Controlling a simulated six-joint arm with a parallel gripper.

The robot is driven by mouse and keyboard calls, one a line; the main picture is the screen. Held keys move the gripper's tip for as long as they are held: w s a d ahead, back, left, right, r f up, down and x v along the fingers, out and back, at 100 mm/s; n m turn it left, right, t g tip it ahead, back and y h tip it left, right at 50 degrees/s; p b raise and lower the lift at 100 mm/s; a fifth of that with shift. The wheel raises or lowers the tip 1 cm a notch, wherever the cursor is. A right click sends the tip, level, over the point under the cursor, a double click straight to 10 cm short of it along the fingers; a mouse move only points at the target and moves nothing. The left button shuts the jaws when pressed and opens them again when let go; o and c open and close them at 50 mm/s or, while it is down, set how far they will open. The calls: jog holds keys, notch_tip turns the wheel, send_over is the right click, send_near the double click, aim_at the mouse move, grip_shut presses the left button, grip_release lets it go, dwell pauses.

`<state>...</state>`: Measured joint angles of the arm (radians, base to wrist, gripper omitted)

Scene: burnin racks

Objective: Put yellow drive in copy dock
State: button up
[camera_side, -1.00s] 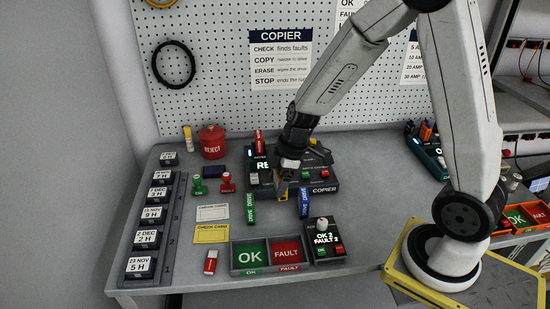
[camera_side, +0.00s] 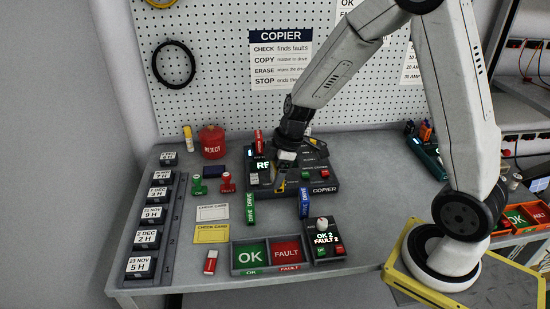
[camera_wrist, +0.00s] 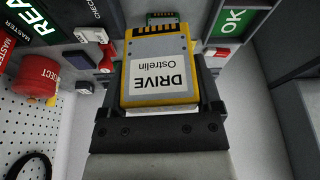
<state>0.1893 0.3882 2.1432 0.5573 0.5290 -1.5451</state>
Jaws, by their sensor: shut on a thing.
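The yellow drive (camera_wrist: 160,77) fills the middle of the wrist view, with a white label reading DRIVE Ostrelin and gold contacts at its far end. My gripper (camera_wrist: 163,100) is shut on it, one dark finger along each side. In the side view my gripper (camera_side: 281,178) hangs over the front of the copier (camera_side: 324,186), a dark box with a lit screen and coloured buttons. A bit of yellow shows at the fingertips there. My gripper hides part of the copier's screen and front. I cannot tell whether the drive touches the dock.
Nearer are the OK/FAULT tray (camera_side: 259,270) and a small black tester (camera_side: 325,252). Red and green stamps stand left of the copier. A red drive (camera_side: 258,142) stands upright behind.

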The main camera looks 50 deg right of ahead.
jog(key=w+d, duration=0.4)
jog(key=d, duration=0.3)
jog(key=w+d+r, duration=0.1)
jog(key=w+d, duration=0.3)
jog(key=d, duration=0.3)
jog(key=w+d+m, duration=0.1)
jog(key=w+d, duration=0.3)
jog(key=d, duration=0.3)
jog(key=shift+w+d+r, duration=0.2)
jog(key=shift+w+r, duration=0.1)
jog(key=shift+r, duration=0.05)
jog(key=shift+f, duration=0.1)
jog(key=shift+f, duration=2.65)
jog(key=shift+f, duration=1.25)
dwell(1.4)
jog(key=o, duration=1.1)
